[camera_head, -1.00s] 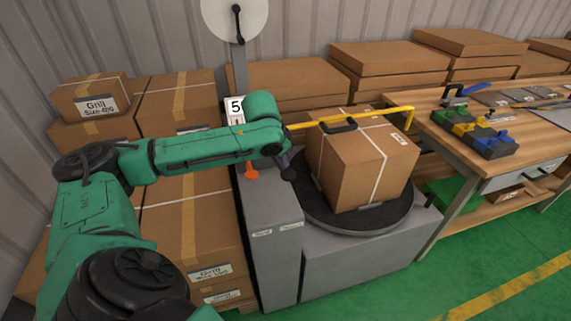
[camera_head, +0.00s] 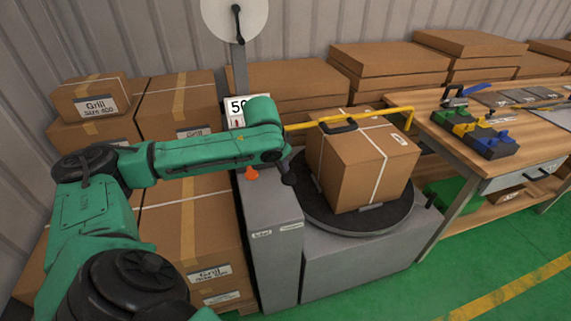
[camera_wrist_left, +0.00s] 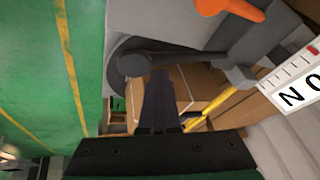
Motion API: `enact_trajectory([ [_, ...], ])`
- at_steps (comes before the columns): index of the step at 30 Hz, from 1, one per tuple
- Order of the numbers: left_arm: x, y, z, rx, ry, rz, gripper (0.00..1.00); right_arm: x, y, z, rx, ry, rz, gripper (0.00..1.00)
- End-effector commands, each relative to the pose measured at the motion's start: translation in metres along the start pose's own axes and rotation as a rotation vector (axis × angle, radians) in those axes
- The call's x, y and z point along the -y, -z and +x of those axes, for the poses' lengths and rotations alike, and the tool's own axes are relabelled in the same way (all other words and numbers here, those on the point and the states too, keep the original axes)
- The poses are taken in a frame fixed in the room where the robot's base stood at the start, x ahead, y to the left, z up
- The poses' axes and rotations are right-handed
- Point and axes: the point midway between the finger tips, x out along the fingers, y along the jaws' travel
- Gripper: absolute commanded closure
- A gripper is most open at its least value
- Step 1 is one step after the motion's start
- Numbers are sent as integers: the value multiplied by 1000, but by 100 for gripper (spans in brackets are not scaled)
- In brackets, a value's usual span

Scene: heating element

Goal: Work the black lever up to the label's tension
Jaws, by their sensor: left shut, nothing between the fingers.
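The black lever (camera_wrist_left: 175,57) shows in the left wrist view as a dark bar with a round knob at its left end. My left gripper (camera_wrist_left: 160,80) is shut and empty, its fingers together just below the knob; I cannot tell whether they touch it. In the head view my left arm reaches over the grey machine, and its gripper (camera_head: 287,172) is a small dark shape that I cannot separate clearly from the lever. My right gripper is out of view.
An orange lever (camera_head: 250,174) is on the grey cabinet (camera_head: 272,235). A strapped carton (camera_head: 350,180) stands on the dark turntable (camera_head: 325,215), under a yellow bar (camera_head: 385,112). A white dial (camera_head: 225,18) is above. Cartons (camera_head: 190,240) are stacked at left; a workbench (camera_head: 440,115) is at right.

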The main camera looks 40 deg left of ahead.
Motion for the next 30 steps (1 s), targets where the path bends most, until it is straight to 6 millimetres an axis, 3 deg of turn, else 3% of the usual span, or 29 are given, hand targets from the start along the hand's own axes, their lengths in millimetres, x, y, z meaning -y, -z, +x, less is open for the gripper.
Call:
enact_trajectory([
  [30,-8,-8,10,4,-4,0,100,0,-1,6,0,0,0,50],
])
